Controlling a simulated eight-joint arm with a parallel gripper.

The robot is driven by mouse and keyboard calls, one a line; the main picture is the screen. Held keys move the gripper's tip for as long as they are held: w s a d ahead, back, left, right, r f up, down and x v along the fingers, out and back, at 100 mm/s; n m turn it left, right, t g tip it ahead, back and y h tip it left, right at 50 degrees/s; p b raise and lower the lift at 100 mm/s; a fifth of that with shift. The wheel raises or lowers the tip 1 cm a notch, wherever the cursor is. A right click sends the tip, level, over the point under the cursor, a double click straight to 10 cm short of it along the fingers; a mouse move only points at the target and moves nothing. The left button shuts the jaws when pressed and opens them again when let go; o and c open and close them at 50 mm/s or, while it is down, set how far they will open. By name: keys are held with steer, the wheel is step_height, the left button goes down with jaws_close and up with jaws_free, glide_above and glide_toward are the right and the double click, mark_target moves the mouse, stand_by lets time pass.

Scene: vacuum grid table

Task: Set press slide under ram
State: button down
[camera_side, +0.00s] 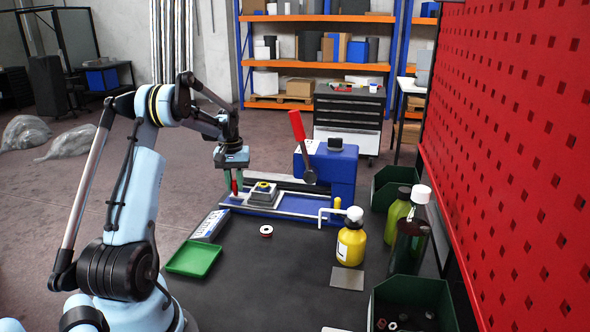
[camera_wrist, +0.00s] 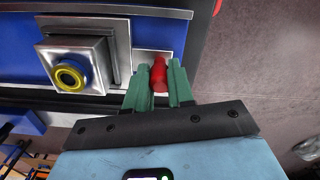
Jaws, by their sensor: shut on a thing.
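The press slide (camera_side: 262,194) is a grey stepped block with a yellow-ringed part (camera_wrist: 70,75) on top. It sits on the rail toward the left end of the blue press (camera_side: 340,172), apart from the press body to its right. Its small red handle (camera_wrist: 158,76) stands between the green fingers of my gripper (camera_side: 234,188). My gripper is shut on this handle, pointing down at the left end of the rail. The press lever (camera_side: 297,125) has a red grip and is raised. The ram's lower end is hidden behind the lever and body.
A green tray (camera_side: 194,259), a red-and-white ring (camera_side: 266,231) and a grey plate (camera_side: 347,278) lie on the dark table (camera_side: 270,290). Green bins (camera_side: 412,290) line the right side.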

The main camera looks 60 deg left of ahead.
mark_target(265, 184)
steer(key=w+d, duration=0.6)
steer(key=w, duration=0.1)
steer(key=shift+d, duration=0.4)
steer(key=c, duration=1)
jaws_free()
steer(key=shift+s+r, duration=0.1)
step_height(265, 184, up, 12)
steer(key=shift+f, duration=0.1)
